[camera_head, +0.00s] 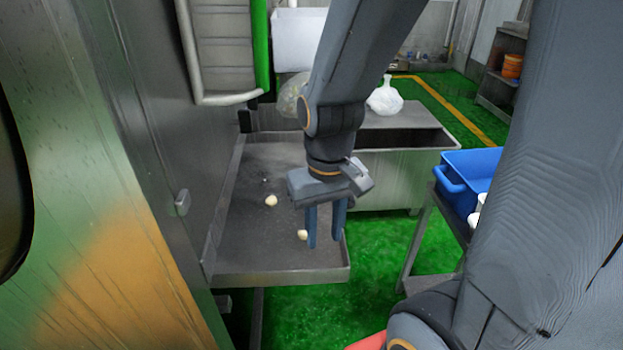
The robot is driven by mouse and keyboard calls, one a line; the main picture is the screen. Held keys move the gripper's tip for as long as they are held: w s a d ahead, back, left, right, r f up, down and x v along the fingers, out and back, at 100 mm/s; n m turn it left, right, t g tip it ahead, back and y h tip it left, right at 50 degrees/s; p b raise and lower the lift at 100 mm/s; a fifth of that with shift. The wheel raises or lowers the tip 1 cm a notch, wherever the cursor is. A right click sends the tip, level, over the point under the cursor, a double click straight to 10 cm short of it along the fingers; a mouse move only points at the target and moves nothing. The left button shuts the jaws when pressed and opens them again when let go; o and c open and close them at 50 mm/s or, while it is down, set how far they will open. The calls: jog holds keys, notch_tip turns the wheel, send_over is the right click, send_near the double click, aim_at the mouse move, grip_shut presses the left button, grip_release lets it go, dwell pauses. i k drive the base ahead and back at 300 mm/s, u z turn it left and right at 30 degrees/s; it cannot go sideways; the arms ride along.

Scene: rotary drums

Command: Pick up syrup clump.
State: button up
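Two small pale, cream-coloured clumps lie on a grey metal tray (250,255). One clump (271,200) is near the middle of the tray. The other clump (302,235) is nearer the tray's right side, just left of my gripper's fingers and partly hidden by them. My gripper (325,243) points down over the right part of the tray. Its two blue-grey fingers are apart, with no object visible between them. I cannot tell whether the fingertips touch the tray.
A metal machine wall (120,110) borders the tray on the left. The tray has a raised rim. A metal trough (400,165) with a white bag (385,97) stands behind. A blue bin (462,180) sits on a rack at right. Green floor (390,240) lies between.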

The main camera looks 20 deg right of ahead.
aim_at(302, 235)
jog(key=k, duration=1.65)
jog(key=z, duration=2.35)
jog(key=i, duration=1.3)
jog(key=u, duration=2.75)
